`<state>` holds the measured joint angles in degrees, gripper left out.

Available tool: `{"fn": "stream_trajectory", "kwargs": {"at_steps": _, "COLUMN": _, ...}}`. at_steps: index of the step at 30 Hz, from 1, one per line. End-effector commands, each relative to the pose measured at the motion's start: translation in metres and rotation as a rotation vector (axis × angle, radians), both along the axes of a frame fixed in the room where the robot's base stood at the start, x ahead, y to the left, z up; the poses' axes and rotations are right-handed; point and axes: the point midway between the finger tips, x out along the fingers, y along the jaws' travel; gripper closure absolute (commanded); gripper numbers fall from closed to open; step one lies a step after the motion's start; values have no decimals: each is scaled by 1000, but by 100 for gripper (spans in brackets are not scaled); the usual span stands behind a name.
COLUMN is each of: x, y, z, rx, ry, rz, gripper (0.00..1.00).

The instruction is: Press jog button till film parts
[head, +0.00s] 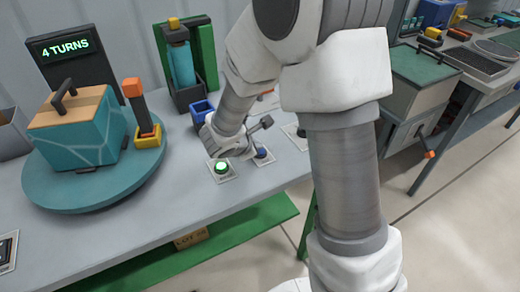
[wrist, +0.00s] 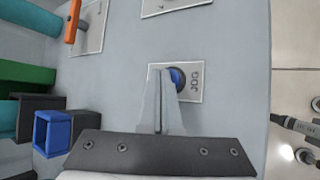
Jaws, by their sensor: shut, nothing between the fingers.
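The blue jog button (wrist: 178,80) sits on a pale plate marked JOG in the wrist view, and it shows in the head view (head: 262,153). My gripper (wrist: 165,75) is shut and empty, its fingertips over the left part of the button. I cannot tell whether they touch or press it. In the head view my gripper's end is beside the button, mostly hidden by my own wrist. A teal box (head: 80,138) with pale lines on its sides, a wooden-coloured top and a dark handle stands on the round teal turntable (head: 60,190). I cannot make out whether film is joined to it.
A green lit button (head: 221,168) is on a plate left of the jog button. A display (head: 68,50) reads "4 TURNS". An orange-topped post (head: 138,105) stands at the turntable's right edge. A blue open box (wrist: 52,132) and a teal bottle (head: 180,62) stand behind.

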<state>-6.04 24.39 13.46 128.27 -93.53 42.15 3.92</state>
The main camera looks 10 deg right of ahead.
Motion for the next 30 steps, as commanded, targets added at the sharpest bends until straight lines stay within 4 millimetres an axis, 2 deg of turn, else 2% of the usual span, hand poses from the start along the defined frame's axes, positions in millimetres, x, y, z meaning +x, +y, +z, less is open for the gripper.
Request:
{"fn": "stream_trajectory", "kwargs": {"at_steps": 3, "x": 0, "y": 0, "z": 8, "rx": 0, "ry": 0, "rz": 0, "gripper": 100}}
{"fn": "stream_trajectory", "kwargs": {"at_steps": 16, "x": 0, "y": 0, "z": 12, "rx": 0, "ry": 0, "rz": 0, "gripper": 100}}
{"fn": "stream_trajectory", "kwargs": {"at_steps": 30, "x": 0, "y": 0, "z": 57, "rx": 0, "ry": -1, "rz": 1, "gripper": 100}}
